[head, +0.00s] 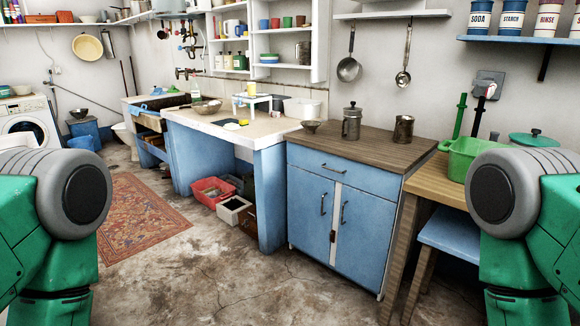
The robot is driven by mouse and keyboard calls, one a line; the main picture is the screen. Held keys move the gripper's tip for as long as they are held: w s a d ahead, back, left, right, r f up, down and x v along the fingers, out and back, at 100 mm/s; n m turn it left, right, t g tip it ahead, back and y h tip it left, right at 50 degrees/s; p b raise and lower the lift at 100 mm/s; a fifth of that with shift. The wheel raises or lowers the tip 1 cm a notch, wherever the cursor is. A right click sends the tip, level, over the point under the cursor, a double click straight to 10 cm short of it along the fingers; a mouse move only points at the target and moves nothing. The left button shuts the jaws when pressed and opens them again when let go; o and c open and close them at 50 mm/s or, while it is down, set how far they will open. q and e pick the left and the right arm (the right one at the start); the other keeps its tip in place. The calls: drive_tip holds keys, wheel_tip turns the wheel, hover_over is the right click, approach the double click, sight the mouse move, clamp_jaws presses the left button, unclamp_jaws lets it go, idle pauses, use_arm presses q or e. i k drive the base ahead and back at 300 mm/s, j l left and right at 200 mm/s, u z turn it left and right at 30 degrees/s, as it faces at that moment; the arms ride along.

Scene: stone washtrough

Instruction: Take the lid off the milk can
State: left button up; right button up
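A metal can (352,126) stands upright on the wooden top of the blue cabinet, in the middle right of the head view. It looks like the milk can. Its lid (351,108) sits on top and has a small dark knob. A handle shows on the can's left side. Neither of my grippers is in view; only green and grey parts of my two arms show at the left and right edges. Nothing is touching the can.
A metal mug (403,128) stands right of the can and a small bowl (311,127) left of it. The blue cabinet (325,213) has a bare wooden top (375,146) around them. A green basin (466,158) stands on the right-hand table. Open floor lies in front.

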sight(350, 109)
drive_tip(key=i+j+z, duration=0.2)
drive_tip(key=i, duration=0.25)
drive_tip(key=i+z, duration=0.15)
drive_tip(key=i, duration=0.3)
drive_tip(key=i+j+z, duration=0.2)
drive_tip(key=i, duration=0.25)
drive_tip(key=i+j+z, duration=0.15)
drive_tip(key=i+j, duration=0.25)
